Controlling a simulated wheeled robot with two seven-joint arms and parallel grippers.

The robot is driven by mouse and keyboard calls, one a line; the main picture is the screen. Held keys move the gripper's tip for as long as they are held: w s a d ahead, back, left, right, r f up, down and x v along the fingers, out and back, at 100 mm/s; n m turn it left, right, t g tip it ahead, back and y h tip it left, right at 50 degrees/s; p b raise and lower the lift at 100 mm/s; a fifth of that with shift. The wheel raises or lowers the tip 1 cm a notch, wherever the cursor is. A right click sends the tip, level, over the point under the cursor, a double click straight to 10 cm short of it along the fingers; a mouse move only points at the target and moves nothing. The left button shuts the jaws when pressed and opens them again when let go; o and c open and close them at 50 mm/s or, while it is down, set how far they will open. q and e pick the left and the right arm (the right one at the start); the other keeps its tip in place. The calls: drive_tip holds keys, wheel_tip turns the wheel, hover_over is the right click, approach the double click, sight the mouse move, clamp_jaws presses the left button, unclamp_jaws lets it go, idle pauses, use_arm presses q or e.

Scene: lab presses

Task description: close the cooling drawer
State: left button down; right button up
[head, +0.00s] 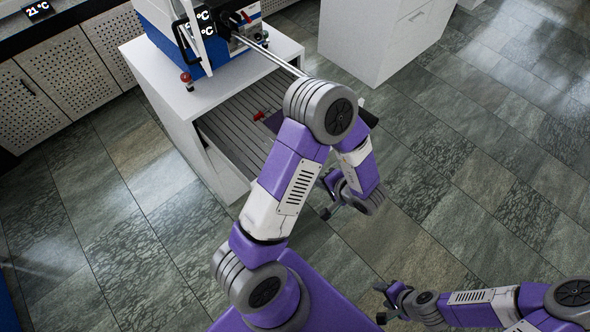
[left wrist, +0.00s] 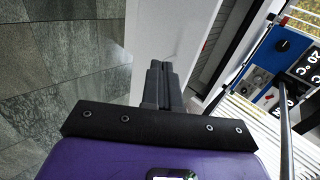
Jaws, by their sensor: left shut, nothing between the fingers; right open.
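The cooling drawer (head: 236,134) is pulled out of the white cabinet (head: 150,75) below the press, its grey slatted inside showing in the head view. My left arm crosses over it and hides its front edge. In the left wrist view, my left gripper (left wrist: 159,68) is shut and empty. Its fingertips overlap a white panel (left wrist: 178,38) that looks like the drawer front; I cannot tell whether they touch it. In the head view the fingers of this gripper are mostly hidden behind my arm. My right gripper (head: 382,303) is open and empty over the floor, away from the cabinet.
A blue and white press (head: 180,38) with temperature displays stands on the cabinet, with a long bar (head: 272,57) reaching out over the drawer. A small red item (head: 262,115) shows at the drawer. Another white cabinet (head: 375,40) stands behind. The floor at right is clear.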

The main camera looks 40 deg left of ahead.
use_arm(q)
drive_tip(key=a+f+b, duration=0.6)
drive_tip(key=a, duration=0.5)
drive_tip(key=shift+w+a+f, duration=0.15)
drive_tip(key=shift+w+a, duration=0.05)
